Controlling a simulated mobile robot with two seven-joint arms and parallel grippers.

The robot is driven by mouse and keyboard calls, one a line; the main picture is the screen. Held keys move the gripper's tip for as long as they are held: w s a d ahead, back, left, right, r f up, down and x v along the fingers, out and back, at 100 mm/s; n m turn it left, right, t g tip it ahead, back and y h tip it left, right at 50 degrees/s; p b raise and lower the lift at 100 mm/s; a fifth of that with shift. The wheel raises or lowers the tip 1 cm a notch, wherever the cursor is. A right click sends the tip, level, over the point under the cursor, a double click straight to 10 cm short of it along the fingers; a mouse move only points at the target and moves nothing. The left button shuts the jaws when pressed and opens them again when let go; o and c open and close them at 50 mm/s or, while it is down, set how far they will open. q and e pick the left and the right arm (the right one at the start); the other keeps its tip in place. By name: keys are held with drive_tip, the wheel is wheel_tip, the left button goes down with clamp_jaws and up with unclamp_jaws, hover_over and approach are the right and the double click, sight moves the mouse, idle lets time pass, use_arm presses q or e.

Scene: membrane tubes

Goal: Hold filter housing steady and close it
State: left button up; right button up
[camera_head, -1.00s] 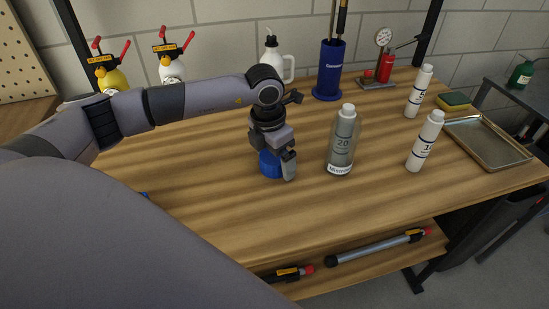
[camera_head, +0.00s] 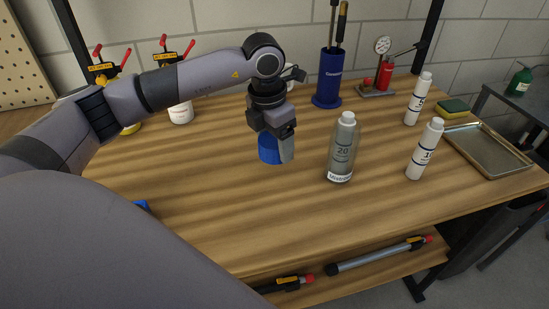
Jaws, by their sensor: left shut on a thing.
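My left gripper (camera_head: 286,152) is shut on a blue round piece (camera_head: 269,149), over the middle of the bench. The gripper hides much of this piece, and I cannot tell whether it is part of the filter housing. It appears to be held a little above the wood. Another blue thing (camera_head: 141,206) shows at the left, mostly hidden behind my grey body. No assembled filter housing can be made out. My right gripper is not in view.
A metal tray (camera_head: 490,150), sponge (camera_head: 453,108) and blue tool holder (camera_head: 328,80) stand farther off. Tubes (camera_head: 375,256) lie on the lower shelf. The front middle is clear.

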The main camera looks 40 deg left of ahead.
sight(275, 139)
use_arm(q)
wheel_tip(275, 139, up, 13)
drive_tip(key=shift+r, duration=0.15)
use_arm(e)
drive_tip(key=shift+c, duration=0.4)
use_arm(q)
drive_tip(key=s+d+f+m+g, duration=0.1)
drive_tip(key=f+m, duration=0.3)
drive_tip(key=m, duration=0.6)
drive_tip(key=s+d+f+m+g, duration=0.1)
drive_tip(key=d+f+m, duration=0.3)
drive_tip(key=m, duration=0.6)
drive_tip(key=s+d+f+m, duration=0.3)
drive_tip(key=f+m, duration=0.3)
drive_tip(key=m, duration=0.4)
drive_tip(key=shift+s+f+g, duration=0.15)
drive_tip(key=shift+s+g, duration=0.15)
drive_tip(key=shift+g, duration=0.1)
drive_tip(key=shift+s+d+f+m, duration=0.15)
drive_tip(key=shift+f+m, duration=0.05)
drive_tip(key=shift+m, duration=0.4)
drive_tip(key=shift+s+d+f+m, duration=0.1)
drive_tip(key=shift+s+f+m, duration=0.1)
drive_tip(key=shift+m, duration=0.4)
